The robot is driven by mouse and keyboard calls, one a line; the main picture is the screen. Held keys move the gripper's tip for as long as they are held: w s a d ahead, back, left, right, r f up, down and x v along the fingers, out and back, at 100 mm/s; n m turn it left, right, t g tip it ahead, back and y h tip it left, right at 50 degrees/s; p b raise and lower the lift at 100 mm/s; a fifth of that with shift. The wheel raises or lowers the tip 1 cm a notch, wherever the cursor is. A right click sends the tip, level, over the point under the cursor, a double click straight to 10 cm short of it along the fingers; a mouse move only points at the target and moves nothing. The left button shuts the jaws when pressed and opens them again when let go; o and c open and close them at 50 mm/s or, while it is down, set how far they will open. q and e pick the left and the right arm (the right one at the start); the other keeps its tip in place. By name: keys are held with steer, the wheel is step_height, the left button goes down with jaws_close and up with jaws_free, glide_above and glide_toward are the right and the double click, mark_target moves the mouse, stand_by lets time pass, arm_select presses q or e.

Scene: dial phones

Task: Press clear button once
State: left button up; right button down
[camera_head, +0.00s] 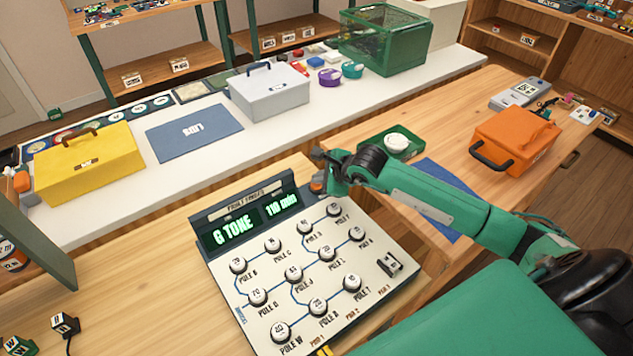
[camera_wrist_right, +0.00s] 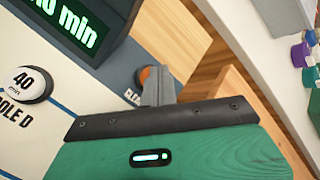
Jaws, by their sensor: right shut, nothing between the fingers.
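The panel (camera_head: 300,275) is a white board of round labelled knobs with a dark display box (camera_head: 245,222) reading "G TONE" and "110 min". An orange button (camera_head: 317,186) sits at the panel's top right corner, beside the display. In the right wrist view the orange button (camera_wrist_right: 146,74) shows behind my fingers, next to a partly hidden label. My right gripper (camera_head: 328,186) is shut and empty, its tips at the button. I cannot tell whether they touch or press it. My left gripper is not in view.
A knob marked 40 (camera_wrist_right: 28,84) is near in the wrist view. An orange toolbox (camera_head: 515,140) and a green tray (camera_head: 385,150) with a white round item stand on the wooden table to the right. A yellow case (camera_head: 90,165) and a grey case (camera_head: 268,95) stand behind.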

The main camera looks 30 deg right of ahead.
mark_target(320, 185)
stand_by(0.3)
steer(key=shift+r, duration=0.65)
step_height(320, 185, up, 6)
steer(key=p, duration=0.2)
steer(key=shift+p, duration=0.4)
stand_by(0.7)
